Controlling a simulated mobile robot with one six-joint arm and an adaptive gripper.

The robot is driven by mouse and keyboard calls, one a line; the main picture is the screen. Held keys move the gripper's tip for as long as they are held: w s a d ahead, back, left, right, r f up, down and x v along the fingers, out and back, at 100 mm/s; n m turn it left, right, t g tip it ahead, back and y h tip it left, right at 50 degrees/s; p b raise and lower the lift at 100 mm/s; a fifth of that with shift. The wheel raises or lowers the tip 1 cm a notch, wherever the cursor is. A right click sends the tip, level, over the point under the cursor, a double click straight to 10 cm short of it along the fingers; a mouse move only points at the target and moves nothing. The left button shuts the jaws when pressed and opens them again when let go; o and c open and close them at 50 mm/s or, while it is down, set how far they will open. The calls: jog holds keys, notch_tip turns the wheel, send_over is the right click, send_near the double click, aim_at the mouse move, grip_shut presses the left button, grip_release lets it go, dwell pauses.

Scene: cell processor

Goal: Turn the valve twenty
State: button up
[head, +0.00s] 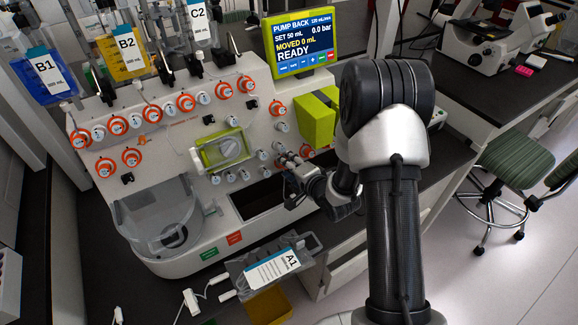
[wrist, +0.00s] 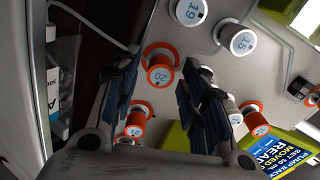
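Valve twenty (wrist: 160,76) is a round knob with an orange rim and a pale face marked 20, on the white panel in the wrist view. My gripper (wrist: 161,68) is open. Its two dark fingers stand on either side of valve twenty in that view, with visible gaps between them and the knob. I cannot tell how far the fingertips are from it in depth. In the head view my gripper (head: 300,178) is at the right part of the machine's front, close to several small knobs. Valve twenty's number cannot be read there.
Valve 19 (wrist: 190,11) and valve 15 (wrist: 243,43) are white knobs nearby. Other orange-rimmed knobs (wrist: 256,120) sit close to the fingers. The screen (head: 302,43) reads READY. A lime-green block (head: 316,122) stands right of the knobs.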

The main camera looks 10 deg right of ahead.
jog(key=shift+s, duration=0.1)
jog(key=v, duration=1.2)
dwell(0.4)
